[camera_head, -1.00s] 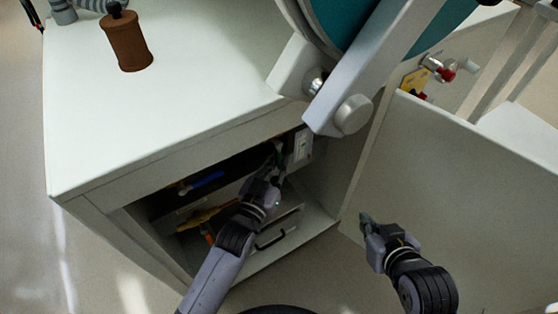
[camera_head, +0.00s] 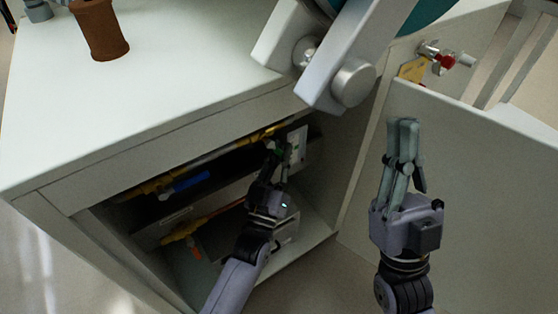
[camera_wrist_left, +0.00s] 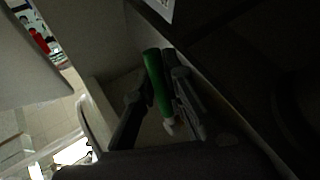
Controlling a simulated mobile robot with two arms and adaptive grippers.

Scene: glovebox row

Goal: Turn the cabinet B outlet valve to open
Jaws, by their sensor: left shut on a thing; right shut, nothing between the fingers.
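My left gripper (camera_head: 276,165) reaches into the open lower compartment of the cabinet (camera_head: 150,133), near its right inner side. It is shut on a green handle, which shows in the left wrist view (camera_wrist_left: 155,80) as a green bar between the fingers (camera_wrist_left: 158,92). The head view shows only a small bit of green there, so I cannot tell the handle's turn position. My right gripper (camera_head: 403,128) is shut and empty, pointing up in front of the open pale door panel (camera_head: 480,190).
A blue handle (camera_head: 190,181) and yellow pipes (camera_head: 180,232) lie inside the compartment. A red knob (camera_head: 446,62) and yellow tag (camera_head: 413,70) are on the wall behind the door. A brown cylinder (camera_head: 100,30) stands on top. A pale plate (camera_head: 297,147) is beside my left gripper.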

